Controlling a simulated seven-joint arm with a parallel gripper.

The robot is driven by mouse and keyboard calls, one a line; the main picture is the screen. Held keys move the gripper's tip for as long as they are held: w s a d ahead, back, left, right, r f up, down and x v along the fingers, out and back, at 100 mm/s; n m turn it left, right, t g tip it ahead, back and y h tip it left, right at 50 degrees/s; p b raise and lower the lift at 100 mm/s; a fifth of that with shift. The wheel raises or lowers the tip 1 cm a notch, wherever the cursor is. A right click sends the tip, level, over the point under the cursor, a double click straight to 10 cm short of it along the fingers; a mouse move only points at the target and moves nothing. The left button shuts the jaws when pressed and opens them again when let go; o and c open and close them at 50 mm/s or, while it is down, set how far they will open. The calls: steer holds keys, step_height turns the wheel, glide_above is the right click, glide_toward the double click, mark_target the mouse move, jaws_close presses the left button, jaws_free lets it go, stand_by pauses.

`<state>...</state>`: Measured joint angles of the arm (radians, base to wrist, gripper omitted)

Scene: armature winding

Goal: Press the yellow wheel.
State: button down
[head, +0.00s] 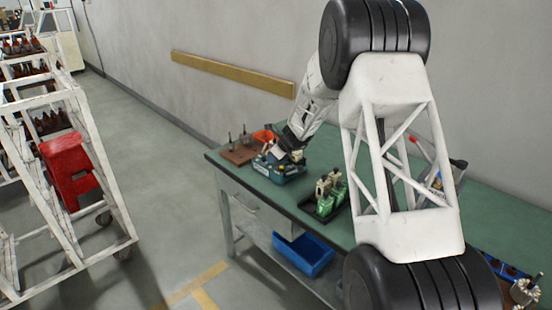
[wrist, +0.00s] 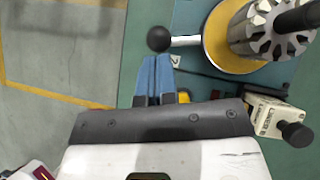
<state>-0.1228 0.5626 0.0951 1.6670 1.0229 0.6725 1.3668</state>
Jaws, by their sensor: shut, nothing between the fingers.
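In the wrist view a flat yellow disc (wrist: 214,42), which looks like the yellow wheel, lies under a silver slotted armature (wrist: 262,32). A small second yellow piece (wrist: 184,96) shows beside the right finger, mostly hidden. My gripper (wrist: 154,60) has its two blue fingers together with nothing held. The fingertips are left of the disc and apart from it in the picture. In the head view my gripper (head: 291,150) is low over the teal machine (head: 284,171) at the table's left end. The fingertips and yellow disc cannot be made out there.
A black ball knob (wrist: 159,38) on a white lever is just beyond the fingertips. A white box with a black knob (wrist: 270,115) is to the right. A green machine (head: 326,197) stands on the green table (head: 300,200). A blue bin (head: 304,254) is below.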

steer(key=shift+w+a+m+t, duration=0.15)
steer(key=shift+a+m+t, duration=0.25)
steer(key=shift+a+m, duration=0.25)
stand_by(0.8)
steer(key=a+m, duration=0.1)
steer(key=w+a+m+t+h, duration=0.1)
steer(key=shift+m+h, duration=0.3)
steer(key=shift+m, duration=0.05)
steer(key=shift+w+a, duration=0.4)
steer(key=shift+a, duration=0.4)
steer(key=shift+w+a+r+t, duration=0.1)
steer(key=shift+w+a+t, duration=0.05)
steer(key=shift+t, duration=0.15)
stand_by(0.4)
glide_toward(263, 158)
steer(key=shift+s+r, duration=0.45)
steer(key=shift+s, duration=0.25)
steer(key=shift+s+r, duration=0.45)
steer(key=shift+s, duration=0.2)
